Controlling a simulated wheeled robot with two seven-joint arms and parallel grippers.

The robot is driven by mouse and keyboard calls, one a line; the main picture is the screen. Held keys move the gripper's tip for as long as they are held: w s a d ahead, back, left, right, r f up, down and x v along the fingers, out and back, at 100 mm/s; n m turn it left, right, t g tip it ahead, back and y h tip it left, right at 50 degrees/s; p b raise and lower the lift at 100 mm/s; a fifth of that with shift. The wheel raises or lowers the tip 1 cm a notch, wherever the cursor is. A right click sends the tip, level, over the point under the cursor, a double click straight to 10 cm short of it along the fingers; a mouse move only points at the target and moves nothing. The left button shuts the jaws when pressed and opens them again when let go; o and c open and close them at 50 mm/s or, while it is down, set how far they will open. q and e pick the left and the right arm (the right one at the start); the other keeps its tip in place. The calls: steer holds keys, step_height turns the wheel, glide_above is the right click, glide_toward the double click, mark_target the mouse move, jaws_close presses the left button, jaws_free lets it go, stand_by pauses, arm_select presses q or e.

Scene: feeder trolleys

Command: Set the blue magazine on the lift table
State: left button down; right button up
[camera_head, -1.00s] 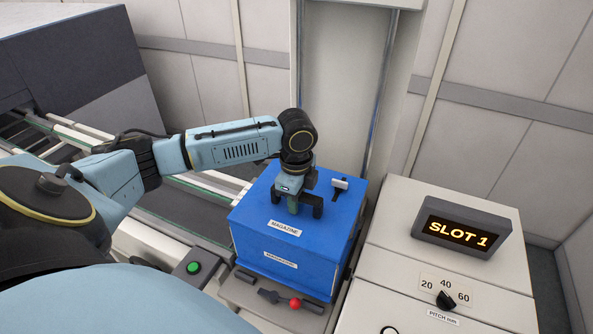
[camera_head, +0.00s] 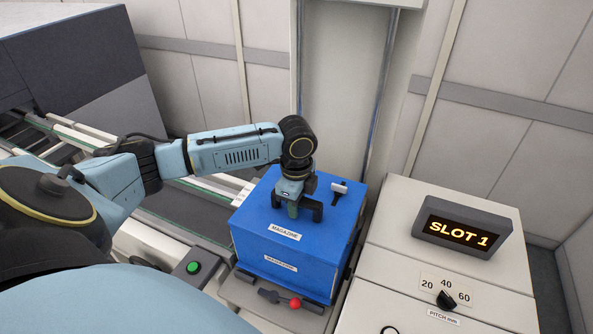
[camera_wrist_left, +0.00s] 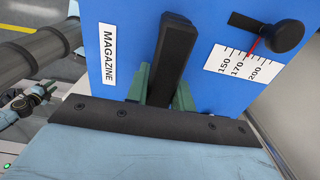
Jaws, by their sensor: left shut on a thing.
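The blue magazine (camera_head: 290,243) is a box with a white MAGAZINE label. It stands upright on or just above the lift table (camera_head: 258,297), whose grey front edge shows below it; I cannot tell whether they touch. My left gripper (camera_head: 293,211) reaches down from above and is shut on the black handle on the magazine's top. In the left wrist view the green fingers (camera_wrist_left: 160,88) sit around the dark handle (camera_wrist_left: 174,52), with the blue top (camera_wrist_left: 205,55) behind. My right gripper is not in view.
A cabinet with a SLOT 1 display (camera_head: 461,228) and a pitch dial (camera_head: 446,300) stands close on the right. A red-knobbed lever (camera_head: 295,302) and a green button (camera_head: 193,267) are at the front. A conveyor (camera_head: 190,225) runs to the left.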

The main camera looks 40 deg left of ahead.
arm_select(q)
steer(key=shift+w+f, duration=0.15)
steer(key=shift+f, duration=0.3)
stand_by(0.5)
steer(key=c, duration=1.2)
jaws_free()
steer(key=shift+o, duration=0.4)
steer(key=shift+s+f, duration=0.25)
step_height(320, 180, up, 14)
steer(key=b, duration=0.1)
steer(key=shift+f, duration=0.15)
